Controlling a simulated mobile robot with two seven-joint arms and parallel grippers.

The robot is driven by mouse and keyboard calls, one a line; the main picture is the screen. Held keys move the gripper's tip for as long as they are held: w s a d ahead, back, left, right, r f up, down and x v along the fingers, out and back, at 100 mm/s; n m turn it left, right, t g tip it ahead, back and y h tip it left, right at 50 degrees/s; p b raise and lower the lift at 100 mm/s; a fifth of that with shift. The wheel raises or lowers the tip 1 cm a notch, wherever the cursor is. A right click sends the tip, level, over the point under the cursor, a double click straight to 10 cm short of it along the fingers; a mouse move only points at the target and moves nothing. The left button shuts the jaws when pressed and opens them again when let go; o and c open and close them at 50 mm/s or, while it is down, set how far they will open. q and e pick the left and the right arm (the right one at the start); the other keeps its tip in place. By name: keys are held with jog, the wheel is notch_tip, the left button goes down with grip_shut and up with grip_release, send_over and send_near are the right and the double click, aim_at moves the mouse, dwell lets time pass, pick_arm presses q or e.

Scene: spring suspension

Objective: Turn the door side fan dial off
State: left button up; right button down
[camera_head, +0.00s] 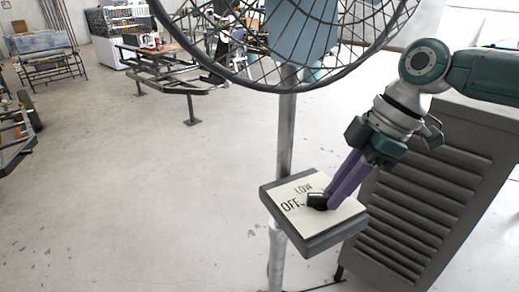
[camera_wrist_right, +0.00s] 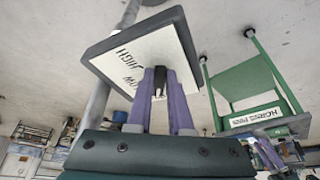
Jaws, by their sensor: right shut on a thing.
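The fan's black dial (camera_head: 317,202) sits on the pale face of a dark-rimmed control box (camera_head: 334,237) on the fan pole. In the right wrist view the dial (camera_wrist_right: 159,82) is between the fingertips, partly hidden. The dial's pointing side is toward the "OFF" side, but its exact setting is unclear. Purple fingers of my left gripper (camera_wrist_right: 268,153) show small in the right wrist view.
The fan's round wire cage (camera_head: 330,75) is above the box, on a grey pole (camera_head: 286,140). A grey louvred cabinet (camera_head: 425,190) stands close on the right, behind my right arm. Metal frames (camera_head: 180,80) stand farther back.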

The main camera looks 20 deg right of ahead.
jog(key=shift+f, duration=0.1)
jog(key=c, duration=0.8)
grip_release()
jog(key=v, duration=1)
jog(key=shift+p, duration=0.4)
